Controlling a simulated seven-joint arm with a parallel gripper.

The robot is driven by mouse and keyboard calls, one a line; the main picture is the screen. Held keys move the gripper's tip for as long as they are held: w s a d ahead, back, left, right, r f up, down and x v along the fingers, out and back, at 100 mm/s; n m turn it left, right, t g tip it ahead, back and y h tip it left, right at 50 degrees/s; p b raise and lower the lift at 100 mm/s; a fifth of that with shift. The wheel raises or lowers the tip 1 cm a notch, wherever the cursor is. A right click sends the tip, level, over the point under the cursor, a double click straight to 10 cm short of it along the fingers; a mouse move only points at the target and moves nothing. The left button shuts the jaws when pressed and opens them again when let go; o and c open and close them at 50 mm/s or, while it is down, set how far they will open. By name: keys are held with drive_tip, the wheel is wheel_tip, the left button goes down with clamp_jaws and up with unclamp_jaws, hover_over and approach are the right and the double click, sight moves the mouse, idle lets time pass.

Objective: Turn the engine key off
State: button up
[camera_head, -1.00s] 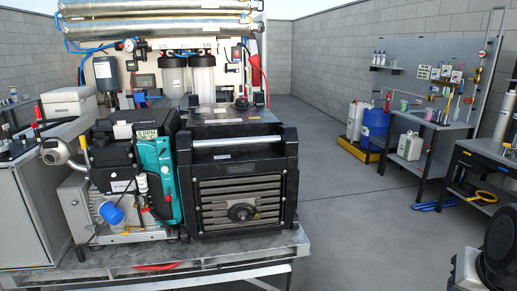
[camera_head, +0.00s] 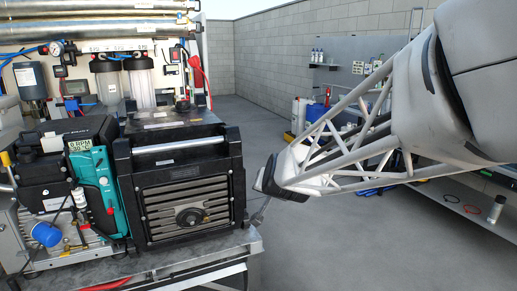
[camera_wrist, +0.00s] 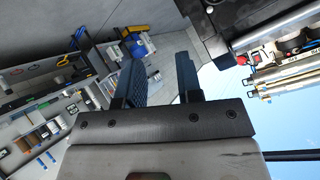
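The engine unit stands on a metal bench. It has a black framed block (camera_head: 187,185) and a teal control panel (camera_head: 103,190) on its left side. A small display (camera_head: 80,145) at the top of the panel shows an RPM line and a temperature line. A small red part (camera_head: 111,211) shows on the panel; I cannot tell the engine key apart. My gripper (camera_head: 259,214) is at the right of the block, low near the bench corner, apart from the panel. In the wrist view its two dark fingers (camera_wrist: 160,75) are spread with nothing between them.
Two clear-bodied filters (camera_head: 142,82) and metal tubes (camera_head: 95,30) are mounted behind the engine. A blue cap (camera_head: 46,234) is at its lower left. The metal bench (camera_head: 235,240) ends near my gripper. Open floor (camera_head: 265,125) lies to the right.

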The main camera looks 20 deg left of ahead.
drive_tip(key=a+f+t+y, duration=0.1)
drive_tip(key=a+f+y, duration=0.15)
drive_tip(key=a, duration=1.45)
drive_tip(key=s+a, duration=0.2)
drive_tip(key=a, duration=0.5)
drive_tip(key=s+a+t+y, duration=0.1)
drive_tip(key=s+a, duration=0.2)
drive_tip(key=a, duration=0.4)
drive_tip(key=s+a+t+y, duration=0.1)
drive_tip(key=s+a, duration=0.2)
drive_tip(key=a, duration=0.3)
drive_tip(key=shift+a+r+m, duration=0.35)
drive_tip(key=shift+a+m, duration=0.05)
drive_tip(key=t+y, duration=0.1)
drive_tip(key=y, duration=0.1)
approach(98, 164)
drive_tip(key=x, duration=0.2)
drive_tip(key=shift+a+f+m, duration=0.1)
drive_tip(key=shift+m, duration=0.3)
drive_tip(key=shift+w, duration=0.15)
drive_tip(key=shift+x, duration=3.85)
drive_tip(key=shift+c, duration=0.2)
